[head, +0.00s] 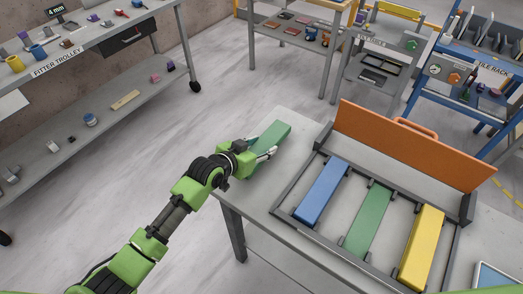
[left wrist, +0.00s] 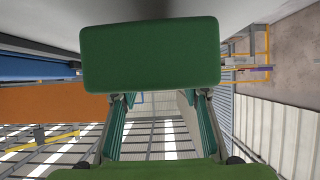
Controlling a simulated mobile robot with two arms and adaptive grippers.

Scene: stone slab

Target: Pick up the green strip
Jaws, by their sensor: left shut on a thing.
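A green strip (head: 272,134) is at the left end of the grey table. My left gripper (head: 262,149) is shut on this strip near its close end. In the left wrist view the strip's end face (left wrist: 150,52) fills the upper middle, between and beyond the two fingers (left wrist: 158,110). I cannot tell if the strip touches the table top. A second green strip (head: 369,218) lies in the middle of the dark-framed tray (head: 288,216), between a blue strip (head: 322,191) and a yellow strip (head: 421,247). My right gripper is not in view.
An orange panel (head: 405,145) with a handle stands upright along the tray's far side. A tablet-like item (head: 494,277) lies at the table's right. A fitter trolley (head: 85,50) and racks (head: 468,75) stand apart behind. Bare table top (head: 252,190) shows left of the tray.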

